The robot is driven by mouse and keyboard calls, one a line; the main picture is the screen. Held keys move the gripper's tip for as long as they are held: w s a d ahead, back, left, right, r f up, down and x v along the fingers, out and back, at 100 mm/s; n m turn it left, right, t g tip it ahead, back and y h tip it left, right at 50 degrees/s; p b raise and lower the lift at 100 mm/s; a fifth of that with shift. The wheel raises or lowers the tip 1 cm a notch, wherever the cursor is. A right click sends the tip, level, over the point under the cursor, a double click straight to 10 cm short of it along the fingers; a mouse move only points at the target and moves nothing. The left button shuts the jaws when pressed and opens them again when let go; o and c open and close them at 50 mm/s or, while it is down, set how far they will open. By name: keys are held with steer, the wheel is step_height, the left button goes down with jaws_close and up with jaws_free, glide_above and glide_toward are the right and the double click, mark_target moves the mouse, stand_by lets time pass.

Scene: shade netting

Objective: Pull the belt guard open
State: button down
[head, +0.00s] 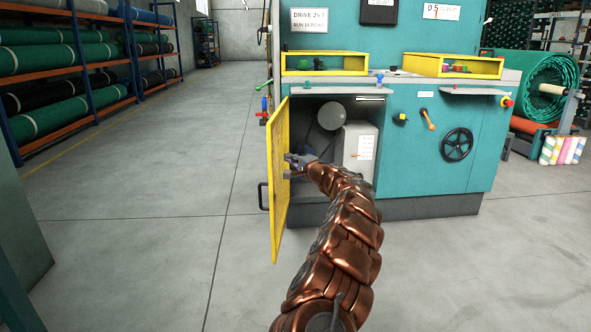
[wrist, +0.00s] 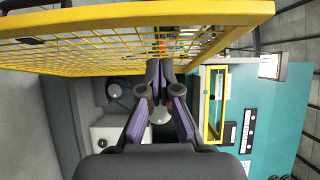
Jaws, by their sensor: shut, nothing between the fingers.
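The belt guard (head: 280,178) is a yellow framed mesh door on the left of the teal machine's opening. It stands swung wide out toward me, with a dark handle (head: 263,196) on its outer left side. In the wrist view the guard's yellow frame and mesh (wrist: 150,18) span the top. My gripper (head: 296,161) is at the inner face of the guard, close to the mesh; I cannot tell whether it touches. In the wrist view my gripper (wrist: 159,68) has its fingertips together, with nothing between them.
The opening shows a round pulley (head: 331,116) and a pale box (head: 359,146). Yellow trays (head: 325,62) sit on the machine top; a lever (head: 427,120) and handwheel (head: 457,145) are on its front. Racks of green rolls (head: 60,60) stand left. The floor between is clear.

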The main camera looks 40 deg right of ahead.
steer(key=s+a, duration=0.4)
steer(key=s, duration=0.4)
steer(key=shift+s, duration=0.15)
stand_by(0.7)
steer(key=shift+a, duration=0.1)
